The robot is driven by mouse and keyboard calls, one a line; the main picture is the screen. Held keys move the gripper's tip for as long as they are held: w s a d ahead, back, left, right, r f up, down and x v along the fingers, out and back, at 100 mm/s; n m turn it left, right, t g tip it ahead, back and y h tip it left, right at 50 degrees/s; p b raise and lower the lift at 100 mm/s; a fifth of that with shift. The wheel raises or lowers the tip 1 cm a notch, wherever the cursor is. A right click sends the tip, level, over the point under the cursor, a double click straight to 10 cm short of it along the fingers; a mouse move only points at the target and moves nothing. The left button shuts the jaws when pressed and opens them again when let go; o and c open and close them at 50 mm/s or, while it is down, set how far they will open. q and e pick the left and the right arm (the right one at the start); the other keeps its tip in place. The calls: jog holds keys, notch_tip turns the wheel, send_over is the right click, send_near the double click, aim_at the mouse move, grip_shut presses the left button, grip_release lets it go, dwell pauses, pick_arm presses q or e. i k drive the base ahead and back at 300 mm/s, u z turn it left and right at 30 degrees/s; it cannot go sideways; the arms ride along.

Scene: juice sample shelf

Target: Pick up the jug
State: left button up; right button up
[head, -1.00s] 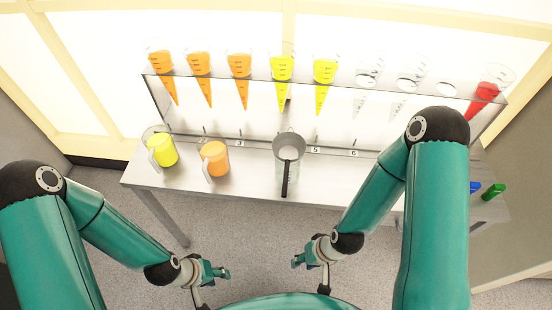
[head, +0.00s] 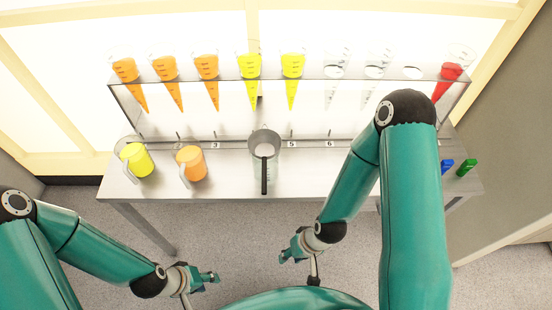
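A jug with yellow juice (head: 139,161) and a jug with orange juice (head: 191,163) stand upright on the left half of the table, with pale handles toward me. I cannot tell whether that vessel is also a jug. My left gripper (head: 205,279) and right gripper (head: 290,252) are both in front of the table over the floor, apart from all these things. Nothing shows in either; their finger opening is too small to tell.
A clear rack (head: 225,88) along the table's back holds several cones: orange, yellow, empty and red (head: 451,75). Blue (head: 447,166) and green (head: 467,167) items lie at the right end. My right arm covers part of the table's right side.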

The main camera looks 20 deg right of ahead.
aim_at(131, 150)
jog(key=u, duration=1.05)
jog(key=k, duration=0.7)
jog(key=z, duration=1.1)
jog(key=i, duration=0.5)
